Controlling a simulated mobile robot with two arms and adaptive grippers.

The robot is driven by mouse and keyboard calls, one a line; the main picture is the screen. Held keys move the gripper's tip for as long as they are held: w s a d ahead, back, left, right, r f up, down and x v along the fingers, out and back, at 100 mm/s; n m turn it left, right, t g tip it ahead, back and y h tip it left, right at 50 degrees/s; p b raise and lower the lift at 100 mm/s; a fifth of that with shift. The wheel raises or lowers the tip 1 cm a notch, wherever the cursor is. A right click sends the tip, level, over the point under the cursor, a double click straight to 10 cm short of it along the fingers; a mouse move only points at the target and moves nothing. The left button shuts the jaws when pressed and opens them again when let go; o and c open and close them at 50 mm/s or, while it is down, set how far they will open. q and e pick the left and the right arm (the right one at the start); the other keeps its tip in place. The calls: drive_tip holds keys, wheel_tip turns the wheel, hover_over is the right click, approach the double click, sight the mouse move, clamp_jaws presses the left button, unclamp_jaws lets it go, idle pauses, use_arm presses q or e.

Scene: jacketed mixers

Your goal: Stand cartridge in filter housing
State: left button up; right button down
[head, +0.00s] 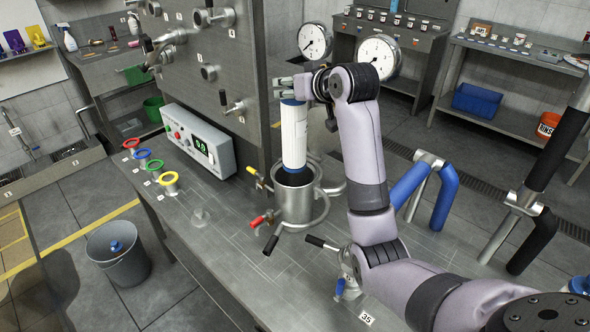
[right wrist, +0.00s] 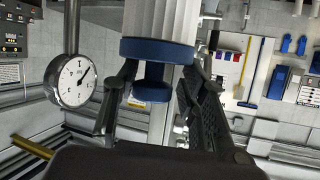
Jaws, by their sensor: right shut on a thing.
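The cartridge (head: 294,138) is a tall white cylinder with a blue end cap. In the right wrist view, the cartridge's blue cap (right wrist: 157,50) and a smaller blue knob lie between the fingers (right wrist: 152,100). My left gripper is not in view.
A control box (head: 199,141) with a green display stands left of the housing. Colored rings (head: 143,158) line the bench's left edge. Red and yellow valve handles (head: 257,221) stick out by the housing. A grey bin (head: 118,254) stands on the floor. The bench front is mostly clear.

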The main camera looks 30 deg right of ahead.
sight(299, 163)
wheel_tip(299, 163, down, 16)
drive_tip(key=shift+f+p, duration=0.15)
drive_tip(key=shift+p, duration=1.05)
drive_tip(key=shift+f, duration=2.55)
drive_tip(key=c, duration=1)
unclamp_jaws()
drive_tip(key=shift+f, duration=0.1)
drive_tip(key=shift+s, duration=0.1)
drive_tip(key=b+v, duration=0.1)
drive_tip(key=v, duration=0.6)
drive_tip(key=shift+s+r, duration=0.2)
drive_tip(key=shift+r, duration=0.05)
